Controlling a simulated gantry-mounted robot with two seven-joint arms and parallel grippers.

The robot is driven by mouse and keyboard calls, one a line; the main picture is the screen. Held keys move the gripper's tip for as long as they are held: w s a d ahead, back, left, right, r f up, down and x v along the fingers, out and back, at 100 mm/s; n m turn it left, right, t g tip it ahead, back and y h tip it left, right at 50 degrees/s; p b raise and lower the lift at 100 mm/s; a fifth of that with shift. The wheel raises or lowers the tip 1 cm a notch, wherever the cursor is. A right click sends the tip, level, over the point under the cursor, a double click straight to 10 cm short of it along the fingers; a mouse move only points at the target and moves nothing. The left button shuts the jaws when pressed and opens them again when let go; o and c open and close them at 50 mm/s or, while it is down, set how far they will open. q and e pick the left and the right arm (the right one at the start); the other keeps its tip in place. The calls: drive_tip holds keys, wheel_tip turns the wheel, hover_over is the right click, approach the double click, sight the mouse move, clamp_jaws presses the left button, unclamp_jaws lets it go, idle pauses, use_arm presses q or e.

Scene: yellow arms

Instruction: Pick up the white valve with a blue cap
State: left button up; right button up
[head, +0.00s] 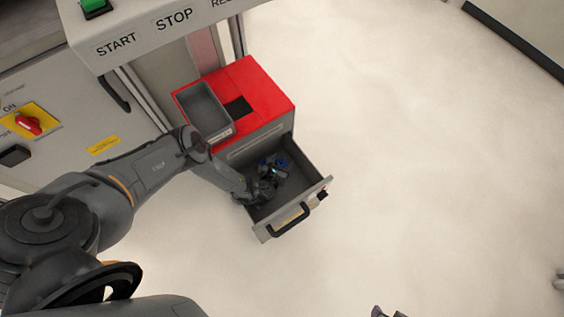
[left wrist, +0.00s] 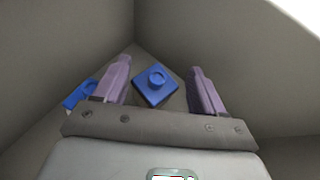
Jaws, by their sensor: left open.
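A blue square piece with a round raised top (left wrist: 155,86) lies in the corner of the open grey drawer (head: 316,190), seen between my fingers in the left wrist view. A second blue piece (left wrist: 80,94) lies left of it, partly behind my left finger. No white valve body can be made out on either. In the head view small blue shapes (head: 283,163) show inside the drawer, too small to tell apart. My left gripper (left wrist: 161,78) is open, its fingers reaching down into the drawer on either side of the square piece, with nothing visibly gripped.
The drawer walls stand close around my left gripper. A red-topped cabinet (head: 266,88) with a grey bin (head: 203,110) on it stands behind the drawer. A control panel (head: 150,28) is at upper left. A small dark part at the bottom edge is unclear.

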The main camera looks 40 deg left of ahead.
use_arm(q)
drive_tip(key=shift+w+a+f, duration=0.25)
drive_tip(key=shift+w+f, duration=0.15)
drive_tip(key=shift+f, duration=0.05)
drive_tip(key=shift+s, duration=0.2)
drive_tip(key=c, duration=0.8)
drive_tip(key=shift+c, duration=0.2)
